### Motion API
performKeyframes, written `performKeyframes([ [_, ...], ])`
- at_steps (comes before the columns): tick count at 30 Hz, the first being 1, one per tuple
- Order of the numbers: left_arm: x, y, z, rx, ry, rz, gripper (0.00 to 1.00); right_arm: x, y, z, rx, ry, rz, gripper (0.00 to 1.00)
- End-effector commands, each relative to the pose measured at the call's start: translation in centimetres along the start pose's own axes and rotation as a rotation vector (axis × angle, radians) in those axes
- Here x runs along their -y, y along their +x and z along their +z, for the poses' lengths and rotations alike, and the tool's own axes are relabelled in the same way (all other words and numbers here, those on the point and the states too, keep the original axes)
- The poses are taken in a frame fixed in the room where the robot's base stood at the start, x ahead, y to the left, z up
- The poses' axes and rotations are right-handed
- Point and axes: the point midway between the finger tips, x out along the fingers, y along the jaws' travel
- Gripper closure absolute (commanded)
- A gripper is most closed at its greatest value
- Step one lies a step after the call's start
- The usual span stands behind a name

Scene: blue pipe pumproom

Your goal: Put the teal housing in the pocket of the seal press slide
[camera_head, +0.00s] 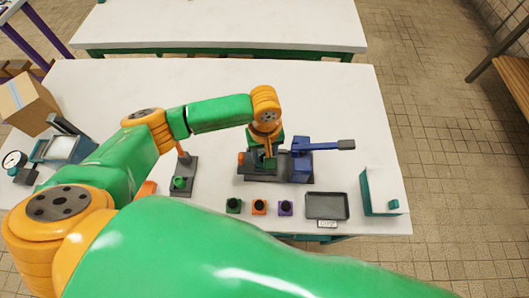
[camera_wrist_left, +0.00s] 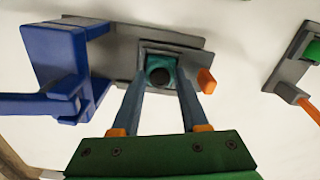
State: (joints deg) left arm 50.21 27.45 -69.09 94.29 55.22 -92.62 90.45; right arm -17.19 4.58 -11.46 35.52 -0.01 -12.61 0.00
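The teal housing (camera_wrist_left: 160,72), with a dark round hole in its top, lies between my left gripper's fingertips in the left wrist view. The two fingers (camera_wrist_left: 161,84) flank it closely and appear shut on it. Behind it is the dark grey slide of the seal press (camera_wrist_left: 185,55); whether the housing is seated in the pocket or just above it I cannot tell. In the head view my left gripper (camera_head: 265,154) points down over the left part of the press base (camera_head: 262,178) and hides most of the housing. The press's blue body (camera_head: 301,165) and lever stand just right. My right gripper is out of view.
Dark green (camera_head: 233,205), orange (camera_head: 259,206) and purple (camera_head: 285,207) housings stand in front of the press. A grey tray (camera_head: 326,206) and a white-and-teal box (camera_head: 383,191) are at right. A small fixture (camera_head: 184,182) stands left. The table's back is clear.

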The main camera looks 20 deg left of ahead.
Motion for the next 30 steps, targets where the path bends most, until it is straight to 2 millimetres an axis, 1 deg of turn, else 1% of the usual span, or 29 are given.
performKeyframes([
  [1,0.0,0.0,0.0,0.000,0.000,0.000,0.45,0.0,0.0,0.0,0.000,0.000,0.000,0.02],
  [2,0.0,0.0,0.0,0.000,0.000,0.000,0.37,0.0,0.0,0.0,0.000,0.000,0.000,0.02],
  [3,0.0,0.0,0.0,0.000,0.000,0.000,0.26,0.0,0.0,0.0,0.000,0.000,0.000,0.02],
  [11,0.0,0.0,0.0,0.000,0.000,0.000,0.26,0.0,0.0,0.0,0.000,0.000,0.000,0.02],
  [14,-0.1,-0.8,0.0,-0.002,0.001,0.002,0.26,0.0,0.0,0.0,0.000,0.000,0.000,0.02],
  [17,-0.1,-3.0,-0.1,-0.003,0.002,0.004,0.26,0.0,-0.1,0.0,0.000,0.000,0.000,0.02],
  [21,-0.1,-7.2,-0.1,-0.003,0.001,0.006,0.26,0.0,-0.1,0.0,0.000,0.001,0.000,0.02],
  [24,-0.1,-9.7,0.0,-0.002,0.001,0.004,0.26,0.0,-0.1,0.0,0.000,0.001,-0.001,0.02],
  [27,-0.1,-11.4,0.0,-0.002,0.000,0.002,0.26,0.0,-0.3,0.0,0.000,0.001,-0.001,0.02],
  [30,-0.1,-12.2,0.0,0.000,0.000,0.001,0.26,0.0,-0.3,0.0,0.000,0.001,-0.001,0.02],
])
